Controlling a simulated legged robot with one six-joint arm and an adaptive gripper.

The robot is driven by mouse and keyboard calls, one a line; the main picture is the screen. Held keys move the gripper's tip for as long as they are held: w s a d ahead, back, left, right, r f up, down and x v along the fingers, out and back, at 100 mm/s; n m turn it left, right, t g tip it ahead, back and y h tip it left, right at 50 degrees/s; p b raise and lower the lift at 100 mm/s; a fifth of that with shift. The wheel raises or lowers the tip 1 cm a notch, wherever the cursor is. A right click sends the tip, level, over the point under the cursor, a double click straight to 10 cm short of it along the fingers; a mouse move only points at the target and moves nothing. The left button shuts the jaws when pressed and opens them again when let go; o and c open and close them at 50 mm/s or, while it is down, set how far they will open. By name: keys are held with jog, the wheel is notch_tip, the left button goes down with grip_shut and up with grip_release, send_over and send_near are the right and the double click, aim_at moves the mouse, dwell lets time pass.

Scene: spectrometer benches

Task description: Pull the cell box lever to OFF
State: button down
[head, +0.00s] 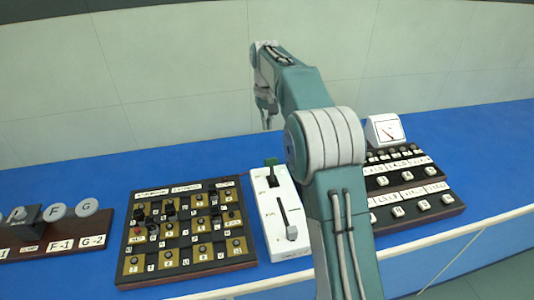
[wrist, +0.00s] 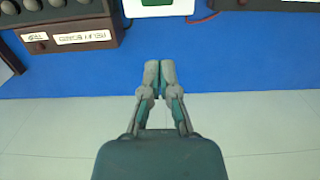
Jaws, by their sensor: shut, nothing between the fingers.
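A white box (head: 268,226), which I take for the cell box, lies on the blue bench top. A dark lever (head: 283,212) runs down a slot in its face, with a pale knob (head: 292,232) near the front end. A dark and green switch (head: 271,170) stands at its back end. The lettering is too small to read. My gripper (head: 267,117) is shut and empty, behind the box and apart from it. In the wrist view my gripper (wrist: 158,68) points at the blue bench top, short of the white box (wrist: 165,9), which is cut off by the top edge.
A brown panel (head: 125,266) with several dark knobs is left of the box. A stepped dark panel (head: 410,212) with a white meter (head: 386,130) is on the right, close to my arm. Round pieces (head: 87,207) stand at far left. Blue bench top (head: 180,168) is bare behind.

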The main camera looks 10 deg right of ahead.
aim_at(272, 170)
jog(key=w+f, duration=0.2)
jog(key=shift+w+f+g, duration=0.25)
jog(key=shift+f+g, duration=0.05)
jog(key=shift+f, duration=0.05)
jog(key=shift+f, duration=0.1)
jog(key=f, duration=0.6)
jog(key=s+f, duration=0.1)
jog(key=f, duration=0.2)
jog(key=shift+f, duration=0.35)
jog(key=shift+s+r, duration=0.3)
jog(key=shift+s, duration=0.3)
jog(key=shift+s+r, duration=0.25)
jog(key=shift+s, duration=0.4)
jog(key=shift+s+r, duration=0.3)
jog(key=shift+s, duration=0.3)
